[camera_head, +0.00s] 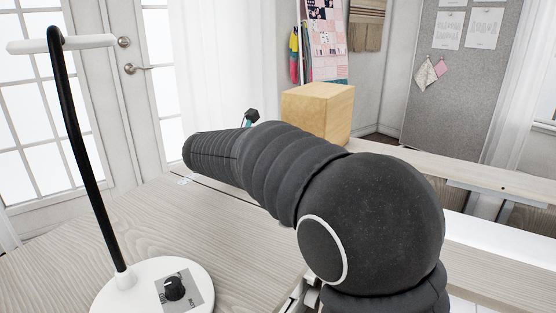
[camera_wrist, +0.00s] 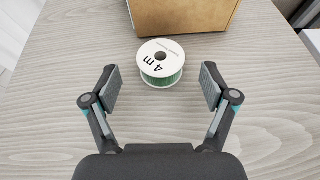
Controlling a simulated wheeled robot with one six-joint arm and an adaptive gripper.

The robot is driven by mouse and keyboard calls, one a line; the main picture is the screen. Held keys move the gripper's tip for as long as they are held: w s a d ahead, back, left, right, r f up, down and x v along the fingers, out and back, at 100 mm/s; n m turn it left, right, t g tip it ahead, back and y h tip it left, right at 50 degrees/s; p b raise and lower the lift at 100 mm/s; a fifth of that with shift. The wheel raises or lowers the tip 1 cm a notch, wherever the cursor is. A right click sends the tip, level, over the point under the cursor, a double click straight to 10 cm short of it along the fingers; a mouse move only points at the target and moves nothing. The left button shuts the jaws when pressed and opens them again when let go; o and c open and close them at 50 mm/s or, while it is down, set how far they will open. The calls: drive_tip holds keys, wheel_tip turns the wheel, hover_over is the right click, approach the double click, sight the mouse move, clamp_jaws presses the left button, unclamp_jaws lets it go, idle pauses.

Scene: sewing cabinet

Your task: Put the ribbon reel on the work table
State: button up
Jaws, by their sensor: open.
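The ribbon reel (camera_wrist: 161,64) shows in the wrist view, with a white top face marked "4 m" and green ribbon wound on it. It lies flat on a pale wood-grain surface (camera_wrist: 50,110). My gripper (camera_wrist: 161,88) is open, its fingers spread to the left and right. The reel sits between and just beyond the fingertips, apart from both. In the head view my dark arm hides the reel and most of my gripper. Which surface is the work table I cannot tell for sure.
A wooden box (camera_head: 318,112) stands close behind the reel, and its lower part shows in the wrist view (camera_wrist: 182,16). A white lamp (camera_head: 150,290) with a black stem stands at the left front. Another pale wooden surface (camera_head: 480,178) lies to the right.

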drive_tip(key=x, duration=0.4)
drive_tip(key=shift+w+d+r, duration=0.1)
drive_tip(key=shift+r, duration=0.1)
drive_tip(key=c, duration=1.2)
drive_tip(key=shift+r, duration=0.1)
